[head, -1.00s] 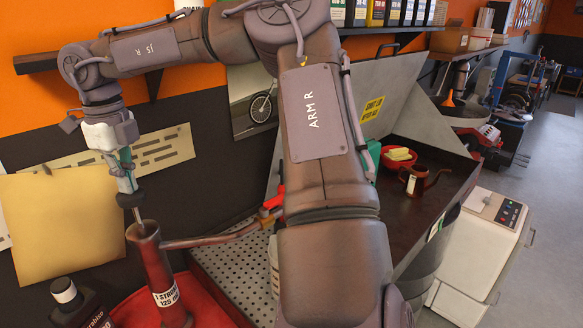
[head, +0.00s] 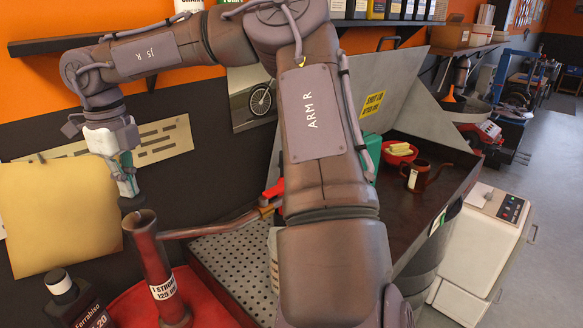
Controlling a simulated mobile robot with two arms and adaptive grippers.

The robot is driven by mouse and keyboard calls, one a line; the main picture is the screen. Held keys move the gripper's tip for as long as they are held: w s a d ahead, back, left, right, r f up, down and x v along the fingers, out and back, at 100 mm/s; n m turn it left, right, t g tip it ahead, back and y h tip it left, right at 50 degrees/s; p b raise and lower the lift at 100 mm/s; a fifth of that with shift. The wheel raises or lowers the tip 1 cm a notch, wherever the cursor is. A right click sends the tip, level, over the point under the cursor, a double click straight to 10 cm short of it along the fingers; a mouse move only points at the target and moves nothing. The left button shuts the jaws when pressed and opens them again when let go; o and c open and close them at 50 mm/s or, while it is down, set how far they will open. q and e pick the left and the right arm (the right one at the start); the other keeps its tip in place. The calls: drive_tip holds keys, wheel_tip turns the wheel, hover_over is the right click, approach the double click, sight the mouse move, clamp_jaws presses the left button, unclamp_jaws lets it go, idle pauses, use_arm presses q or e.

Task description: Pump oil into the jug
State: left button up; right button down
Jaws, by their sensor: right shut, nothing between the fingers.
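The oil pump (head: 155,262) is a red-brown upright cylinder labelled "1 STROKE". A thin spout pipe (head: 210,228) runs right from its top to a red and orange nozzle (head: 270,202). My right gripper (head: 129,190) is shut and empty, pointing down just above the pump's dark plunger knob (head: 131,204), which sits close to the pump's mouth. Contact is hard to tell. A pale container (head: 273,262) below the nozzle is mostly hidden behind my right arm; I cannot tell whether it is the jug. My left gripper is not in view.
The pump stands on a red drum top (head: 125,300) beside a black oil bottle (head: 75,300). A perforated tray (head: 225,262) lies to its right. A brown spouted can (head: 418,177) and a red bowl (head: 402,158) are on the dark bench. Floor is clear at far right.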

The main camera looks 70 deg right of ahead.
drive_tip(key=shift+s+f+b, duration=0.1)
drive_tip(key=shift+f+b, duration=0.35)
drive_tip(key=shift+f, duration=0.4)
drive_tip(key=shift+r, duration=0.2)
drive_tip(key=shift+r+p, duration=2.85)
drive_tip(key=shift+r, duration=0.9)
drive_tip(key=shift+r, duration=0.1)
wheel_tip(320, 180, up, 6)
drive_tip(key=p, duration=0.4)
drive_tip(key=shift+f, duration=0.2)
